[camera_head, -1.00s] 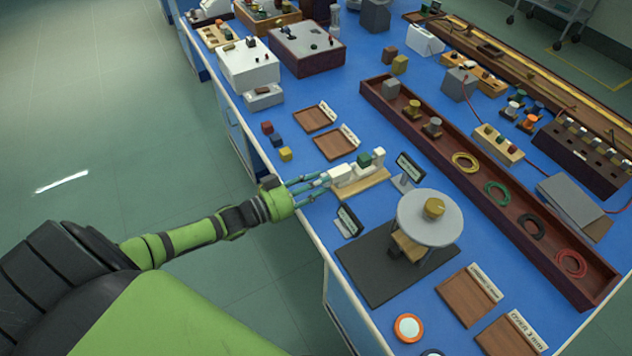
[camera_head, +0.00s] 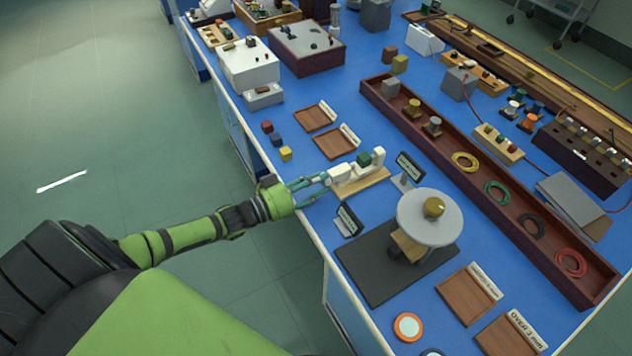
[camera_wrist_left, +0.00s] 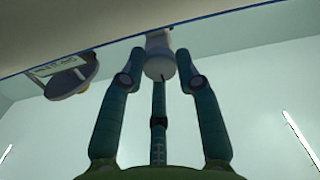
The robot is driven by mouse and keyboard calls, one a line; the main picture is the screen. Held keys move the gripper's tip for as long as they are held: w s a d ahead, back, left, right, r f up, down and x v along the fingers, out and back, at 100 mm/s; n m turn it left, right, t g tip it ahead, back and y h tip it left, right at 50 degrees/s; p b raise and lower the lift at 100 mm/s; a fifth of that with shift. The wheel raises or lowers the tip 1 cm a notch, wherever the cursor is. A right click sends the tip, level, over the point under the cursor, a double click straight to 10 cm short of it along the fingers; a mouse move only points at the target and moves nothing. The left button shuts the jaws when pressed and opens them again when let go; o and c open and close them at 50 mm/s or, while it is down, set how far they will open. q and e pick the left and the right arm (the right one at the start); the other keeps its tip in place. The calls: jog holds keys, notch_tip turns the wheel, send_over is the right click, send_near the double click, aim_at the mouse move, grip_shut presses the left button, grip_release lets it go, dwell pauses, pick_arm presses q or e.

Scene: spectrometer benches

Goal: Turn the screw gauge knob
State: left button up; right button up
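The screw gauge (camera_head: 345,179) is a white device with a dark green block on a pale wooden base, near the bench's left edge. Its knob, a whitish cylinder (camera_wrist_left: 160,62), shows at the top centre of the left wrist view. My left gripper (camera_head: 322,181) is at the gauge's left end. In the wrist view two fingertips flank the knob closely, and the third finger lies below it. I cannot tell whether the fingers press on the knob. My right gripper is not in view.
A small sign (camera_head: 408,166) stands right of the gauge, and another (camera_head: 348,220) stands below it. A round grey turntable (camera_head: 425,212) stands on a dark mat to the lower right. Wooden trays (camera_head: 335,143) lie behind. The floor left of the bench is clear.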

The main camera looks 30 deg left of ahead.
pick_arm(q)
jog(key=o, duration=0.3)
jog(key=shift+s, duration=0.1)
jog(key=v, duration=1.2)
jog(key=s+a+f+n+g+y, duration=0.1)
jog(key=s+a+f+g+y, duration=0.25)
jog(key=f, duration=0.95)
jog(key=s+f+n+g+y, duration=0.1)
jog(key=s+f+g+y, duration=0.35)
jog(key=f, duration=0.95)
jog(key=s+d+f+g, duration=0.2)
jog(key=s+d+f, duration=0.2)
jog(key=s, duration=0.3)
jog(key=s+d+f+g, duration=0.2)
jog(key=s+d+f, duration=0.2)
jog(key=s, duration=0.4)
jog(key=s+d+f+g+y, duration=0.1)
jog(key=s+d+f+g, duration=0.1)
jog(key=s+d+f, duration=0.3)
jog(key=s, duration=0.3)
jog(key=shift+m+g, duration=0.3)
jog(key=shift+m, duration=0.1)
